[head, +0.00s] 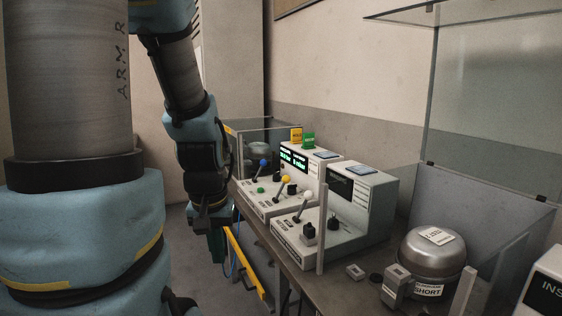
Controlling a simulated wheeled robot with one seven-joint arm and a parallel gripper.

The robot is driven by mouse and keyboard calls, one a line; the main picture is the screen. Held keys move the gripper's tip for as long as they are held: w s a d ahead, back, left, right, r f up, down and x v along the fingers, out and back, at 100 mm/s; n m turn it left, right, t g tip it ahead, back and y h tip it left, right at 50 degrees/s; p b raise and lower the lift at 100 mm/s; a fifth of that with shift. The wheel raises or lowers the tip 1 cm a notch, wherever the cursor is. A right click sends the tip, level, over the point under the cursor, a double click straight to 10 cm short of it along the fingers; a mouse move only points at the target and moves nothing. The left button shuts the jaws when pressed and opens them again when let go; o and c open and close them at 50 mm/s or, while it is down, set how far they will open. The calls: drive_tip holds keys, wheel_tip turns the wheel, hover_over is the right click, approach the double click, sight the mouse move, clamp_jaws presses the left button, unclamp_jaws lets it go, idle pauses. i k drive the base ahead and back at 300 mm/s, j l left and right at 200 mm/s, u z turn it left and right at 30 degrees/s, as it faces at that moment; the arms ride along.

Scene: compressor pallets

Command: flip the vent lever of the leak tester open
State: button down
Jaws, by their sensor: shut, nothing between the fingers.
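Two grey bench testers stand side by side. The far one (284,184) has a lit green display, a blue-knobbed lever (260,168) and a yellow-knobbed lever (283,185). The near one (345,215) has a dark display and a white-knobbed lever (303,204). All three levers lean up to the right. The labels are too small to read, so I cannot tell which lever is the vent. My gripper (216,246) points down, left of the far tester and apart from it, over the floor beside the bench. It is shut and empty; its fingertips are small and dark.
A silver compressor (432,262) stands on the bench (340,290) at the right, with a small grey block (396,285) before it. A clear upright post (322,228) stands before the near tester. A yellow rail (246,265) lies low beside the bench. Clear panels (480,90) rise behind.

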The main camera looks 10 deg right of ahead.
sight(286, 178)
drive_tip(key=i+u, duration=0.15)
drive_tip(key=i, duration=0.35)
drive_tip(key=i+l+u, duration=0.15)
drive_tip(key=i, duration=0.35)
